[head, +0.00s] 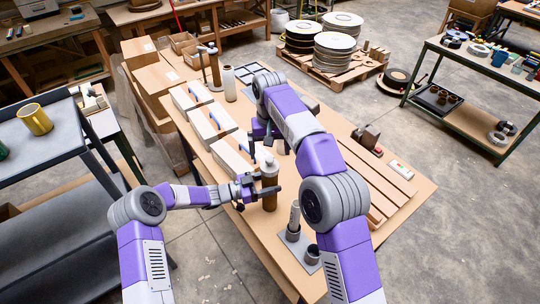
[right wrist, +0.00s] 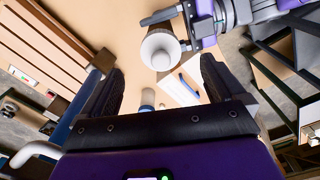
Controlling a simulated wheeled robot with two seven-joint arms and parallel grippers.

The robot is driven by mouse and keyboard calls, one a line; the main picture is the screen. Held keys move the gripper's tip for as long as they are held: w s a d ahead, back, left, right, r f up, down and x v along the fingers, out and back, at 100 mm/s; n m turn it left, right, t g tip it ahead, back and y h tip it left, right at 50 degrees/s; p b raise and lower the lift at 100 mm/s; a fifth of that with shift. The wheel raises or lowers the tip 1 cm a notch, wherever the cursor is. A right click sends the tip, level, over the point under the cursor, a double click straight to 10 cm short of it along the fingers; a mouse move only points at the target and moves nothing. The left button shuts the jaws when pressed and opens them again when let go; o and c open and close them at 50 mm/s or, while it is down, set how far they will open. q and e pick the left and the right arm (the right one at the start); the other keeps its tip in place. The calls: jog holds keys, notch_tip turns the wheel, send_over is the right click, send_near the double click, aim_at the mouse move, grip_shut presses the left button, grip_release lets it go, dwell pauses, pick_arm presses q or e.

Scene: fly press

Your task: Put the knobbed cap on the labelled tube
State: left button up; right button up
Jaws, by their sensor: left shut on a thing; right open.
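My left gripper (head: 262,188) is shut on an upright brown tube (head: 270,198) over the middle of the table. A pale grey top with a small knob (head: 269,165) sits at the tube's upper end. I cannot tell whether it is a separate cap, and I see no label. In the right wrist view a round whitish top (right wrist: 160,50) shows beyond the fingertips, beside my left gripper (right wrist: 190,22). My right gripper (right wrist: 158,85) is open and empty. In the head view it (head: 268,138) is above and behind the tube, partly hidden by its own arm.
A grey stand (head: 297,248) at the table's near end holds a pale tube (head: 294,217) and a brown cup (head: 312,255). White boxes with blue handles (head: 208,122) line the left side. Brown planks (head: 375,190) lie at right.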

dwell(0.3)
pick_arm(q)
jog(key=o, duration=1.6)
jog(key=v, duration=0.7)
jog(key=shift+a+b, duration=0.25)
jog(key=shift+b, duration=0.15)
jog(key=shift+s, duration=0.1)
